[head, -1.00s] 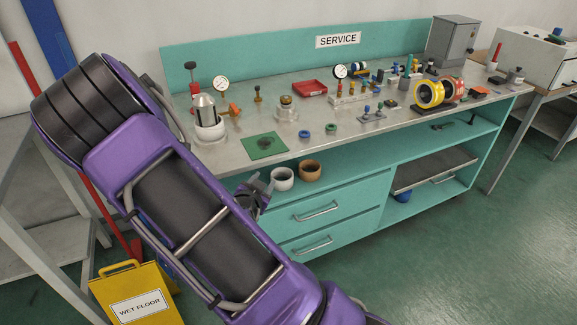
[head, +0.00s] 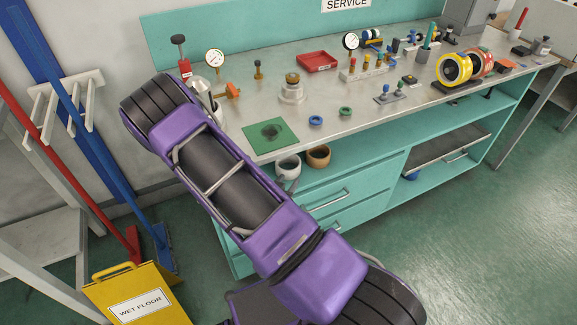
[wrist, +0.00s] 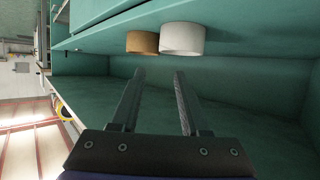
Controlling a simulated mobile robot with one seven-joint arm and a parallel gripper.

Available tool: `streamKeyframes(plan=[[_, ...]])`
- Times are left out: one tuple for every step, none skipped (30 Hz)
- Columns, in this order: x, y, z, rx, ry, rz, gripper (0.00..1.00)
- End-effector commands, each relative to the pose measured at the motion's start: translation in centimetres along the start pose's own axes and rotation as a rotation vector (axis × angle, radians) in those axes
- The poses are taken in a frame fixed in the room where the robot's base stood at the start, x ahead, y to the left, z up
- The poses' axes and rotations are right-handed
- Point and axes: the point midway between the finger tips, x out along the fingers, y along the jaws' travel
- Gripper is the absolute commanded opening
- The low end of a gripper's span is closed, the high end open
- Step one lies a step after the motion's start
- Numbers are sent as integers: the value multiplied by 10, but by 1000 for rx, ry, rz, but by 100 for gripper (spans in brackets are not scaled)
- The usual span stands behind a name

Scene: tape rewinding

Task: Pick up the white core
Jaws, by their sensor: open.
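The white core (head: 288,166), a short cup-like ring, stands on the shelf just below the worktop, left of the brown core (head: 318,156). In the wrist view the scene is upside down: the white core (wrist: 182,39) is beside the brown core (wrist: 142,42), ahead of the fingers near the top of the picture. My gripper (wrist: 159,74) is open and empty, its two fingers apart and short of both cores. In the head view my arm hides most of the gripper, which is close in front of the white core.
The teal bench's worktop edge overhangs the shelf. A green mat (head: 270,137) lies on the worktop above the cores, with a blue ring (head: 315,120) and a green ring (head: 345,111) to its right. A yellow wet floor sign (head: 135,296) stands on the floor at left.

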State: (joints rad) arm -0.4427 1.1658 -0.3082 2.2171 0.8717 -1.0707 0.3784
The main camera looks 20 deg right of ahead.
Motion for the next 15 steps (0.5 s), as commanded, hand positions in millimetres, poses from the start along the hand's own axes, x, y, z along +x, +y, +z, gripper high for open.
streamKeyframes(plan=[[13, 1, 1, 3, 1, 3, 45], [20, 1, 1, 2, 0, 2, 45], [28, 1, 1, 2, 1, 3, 45], [35, 1, 1, 1, 1, 3, 45], [40, 0, 1, 1, 1, 2, 45], [47, 1, 1, 1, 0, 2, 45], [52, 0, 1, 2, 1, 2, 45], [56, 0, 1, 2, 0, 2, 45], [60, 0, 1, 1, 0, 1, 45], [63, 0, 1, 1, 0, 0, 45], [65, 0, 1, 1, -1, 0, 45], [67, 0, 0, 1, -1, 1, 45], [69, 0, 0, 1, -1, 1, 45], [70, 0, 0, 1, 0, 1, 45], [73, 0, 0, 2, 0, 1, 45]])
